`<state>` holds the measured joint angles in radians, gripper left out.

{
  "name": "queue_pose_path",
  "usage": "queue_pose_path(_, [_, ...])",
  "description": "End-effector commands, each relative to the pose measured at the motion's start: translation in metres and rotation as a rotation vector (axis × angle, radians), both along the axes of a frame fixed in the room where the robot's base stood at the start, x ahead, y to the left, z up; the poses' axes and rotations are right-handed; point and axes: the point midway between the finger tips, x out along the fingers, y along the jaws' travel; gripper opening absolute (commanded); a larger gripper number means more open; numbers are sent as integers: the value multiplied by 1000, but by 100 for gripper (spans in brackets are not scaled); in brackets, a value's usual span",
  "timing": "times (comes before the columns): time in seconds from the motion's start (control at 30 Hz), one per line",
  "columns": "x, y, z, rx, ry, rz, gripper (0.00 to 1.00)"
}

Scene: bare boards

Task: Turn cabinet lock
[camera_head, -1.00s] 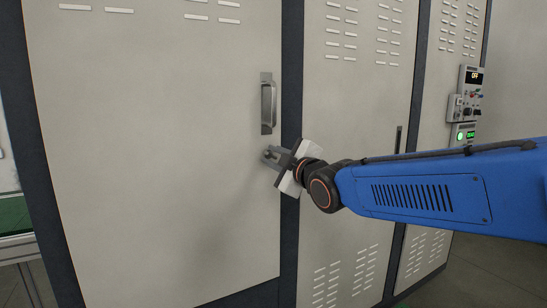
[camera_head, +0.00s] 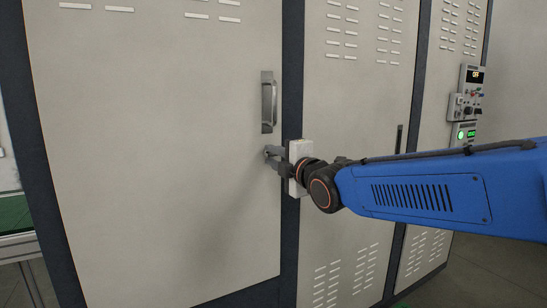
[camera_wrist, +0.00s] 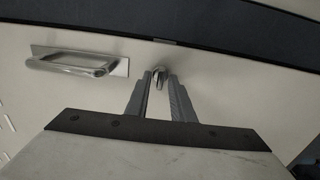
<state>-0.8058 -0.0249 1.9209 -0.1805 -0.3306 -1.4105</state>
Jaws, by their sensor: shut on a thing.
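The cabinet (camera_head: 160,190) is a tall beige cabinet with dark frame edges. Its left door carries a metal pull handle (camera_head: 268,103), which also shows in the wrist view (camera_wrist: 80,65). Below the handle is the small metal lock (camera_wrist: 159,72), mostly covered by my fingers in the head view. My gripper (camera_head: 272,154) is at the door's right edge with its fingertips at the lock. In the wrist view my gripper (camera_wrist: 160,80) has its two fingers close together on either side of the lock, shut on it. The lock's exact angle is hard to tell.
To the right are further cabinet doors with vent slots and a dark handle (camera_head: 398,140). A control box (camera_head: 471,92) with a lit display and a green light is mounted at the far right. A green-topped bench (camera_head: 14,213) stands at the left edge.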

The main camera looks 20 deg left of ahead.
Motion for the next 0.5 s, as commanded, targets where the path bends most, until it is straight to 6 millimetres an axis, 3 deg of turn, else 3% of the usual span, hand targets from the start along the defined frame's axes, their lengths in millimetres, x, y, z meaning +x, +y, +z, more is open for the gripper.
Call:
queue_pose_path(0.37, [0,0,-1,-5,-3,0,0])
queue_pose_path(0.4, [0,0,-1,-5,-3,0,24])
queue_pose_path(0.5, [0,0,-1,-5,-3,0,27])
